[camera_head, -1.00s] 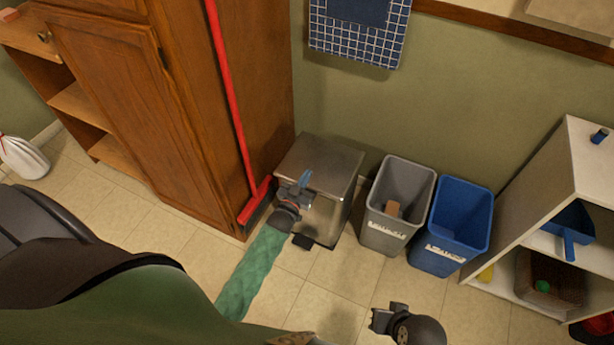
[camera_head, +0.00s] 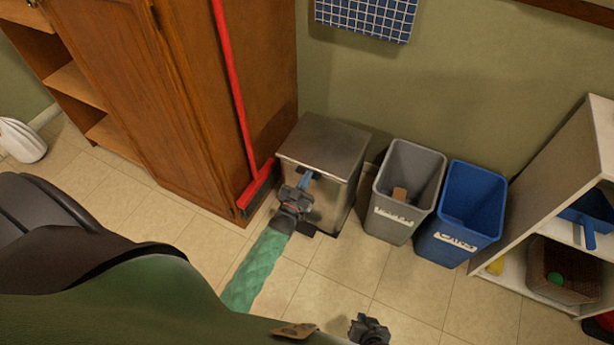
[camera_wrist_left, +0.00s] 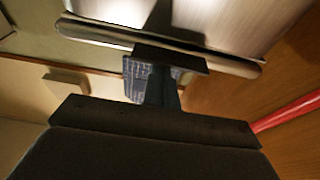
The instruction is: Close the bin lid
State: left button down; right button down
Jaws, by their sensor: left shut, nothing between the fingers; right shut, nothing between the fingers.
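The metal bin (camera_head: 333,205) stands on the floor against the wall. Its lid (camera_head: 325,143) lies about flat over the top; whether a small gap remains under it I cannot tell. My left gripper (camera_head: 306,180) is shut and empty at the bin's front, by the front edge of the lid. In the left wrist view the lid's edge (camera_wrist_left: 90,32) runs across the top, close to the left gripper's fingertips (camera_wrist_left: 170,60); contact is unclear. My right gripper (camera_head: 370,328) is shut and empty, low over the floor, away from the bin.
A red broom (camera_head: 238,100) leans on the wooden cabinet (camera_head: 190,120) left of the metal bin. A grey bin (camera_head: 400,218) and a blue bin (camera_head: 455,240) stand to its right, then a white shelf (camera_head: 570,155). The floor in front is open.

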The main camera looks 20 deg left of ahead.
pick_arm(q)
jog(key=shift+f, duration=0.6)
